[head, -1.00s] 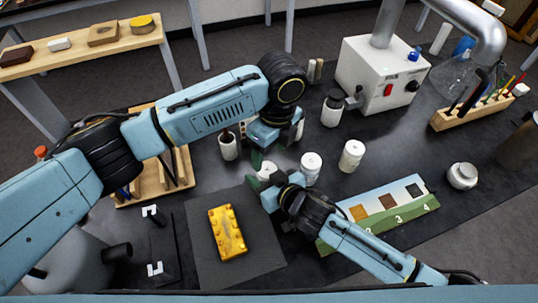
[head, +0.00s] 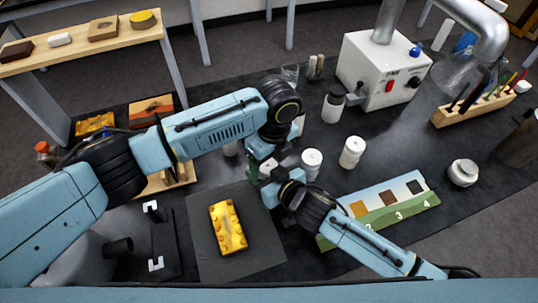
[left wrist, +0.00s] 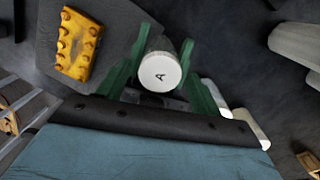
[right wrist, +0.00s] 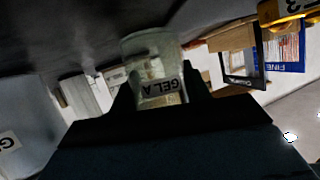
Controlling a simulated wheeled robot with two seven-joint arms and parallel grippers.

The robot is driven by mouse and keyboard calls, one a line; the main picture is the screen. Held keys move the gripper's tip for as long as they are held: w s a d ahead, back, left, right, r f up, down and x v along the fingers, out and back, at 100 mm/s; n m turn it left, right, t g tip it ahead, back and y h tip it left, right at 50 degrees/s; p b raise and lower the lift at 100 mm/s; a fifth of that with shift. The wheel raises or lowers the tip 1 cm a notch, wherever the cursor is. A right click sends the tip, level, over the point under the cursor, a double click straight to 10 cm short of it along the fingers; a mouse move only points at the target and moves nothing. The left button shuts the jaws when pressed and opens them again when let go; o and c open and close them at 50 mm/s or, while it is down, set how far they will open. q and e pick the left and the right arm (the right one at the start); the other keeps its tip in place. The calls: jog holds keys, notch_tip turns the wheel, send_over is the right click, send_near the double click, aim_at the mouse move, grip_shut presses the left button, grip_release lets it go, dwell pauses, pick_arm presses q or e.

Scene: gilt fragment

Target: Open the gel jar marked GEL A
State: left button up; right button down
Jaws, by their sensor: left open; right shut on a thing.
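The jar marked GEL A (right wrist: 162,92) is clear with a pale filling and shows upside down in the right wrist view. My right gripper (head: 268,186) is shut on its body. Its white lid marked A (left wrist: 160,72) faces the left wrist camera. My left gripper (left wrist: 163,52) is open, with one green finger on each side of the lid; I cannot tell whether they touch it. In the head view my left gripper (head: 256,168) is just above the right one, and the two hide most of the jar.
A gilt fragment (head: 228,227) lies on a dark mat (head: 262,255) to the left. Two white-lidded jars (head: 311,163) (head: 352,152) stand close on the right. A numbered swatch board (head: 410,205) lies near my right forearm. A white fume box (head: 378,75) stands behind.

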pick_arm(q)
jog(key=shift+c, duration=0.5)
jog(key=c, duration=0.9)
jog(key=shift+n, duration=1.6)
jog(key=o, duration=1.1)
jog(key=shift+c, duration=0.2)
jog(key=shift+r, duration=0.1)
